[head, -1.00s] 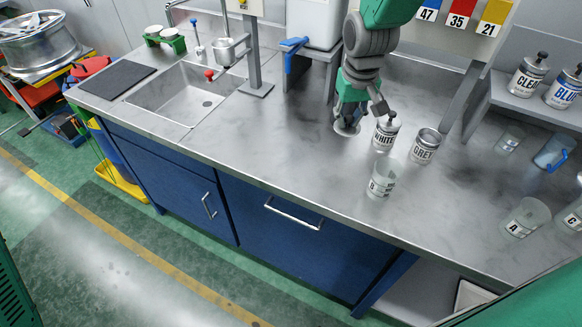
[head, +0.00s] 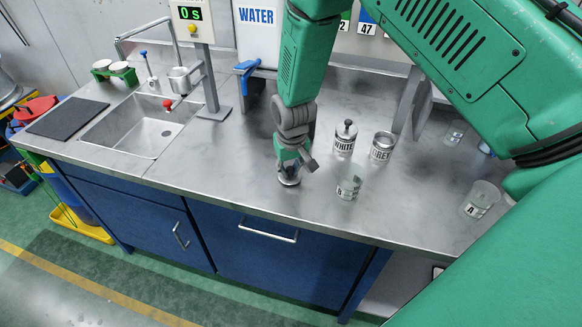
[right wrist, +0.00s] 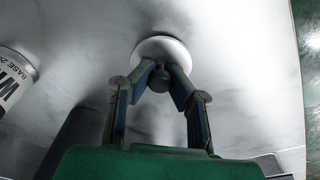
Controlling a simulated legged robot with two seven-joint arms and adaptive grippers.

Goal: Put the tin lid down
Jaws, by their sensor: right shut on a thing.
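My right gripper (head: 288,168) is shut on the tin lid (head: 289,181), a round silver disc, over the front part of the steel counter. In the right wrist view the fingers (right wrist: 163,82) pinch the lid's dark knob, and the pale lid (right wrist: 152,44) lies flat below them. The lid is low, at or just above the counter; I cannot tell if it touches. The GREY tin (head: 382,150) stands without a lid, behind and to the right. The WHITE tin (head: 344,142) beside it has a knobbed lid on. My left gripper is not in view.
A clear beaker marked B (head: 349,187) stands right of the lid. Beaker A (head: 479,203) is farther right. The sink (head: 140,130) and a timer post (head: 212,90) are to the left. Bare counter (head: 225,165) lies left of my gripper.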

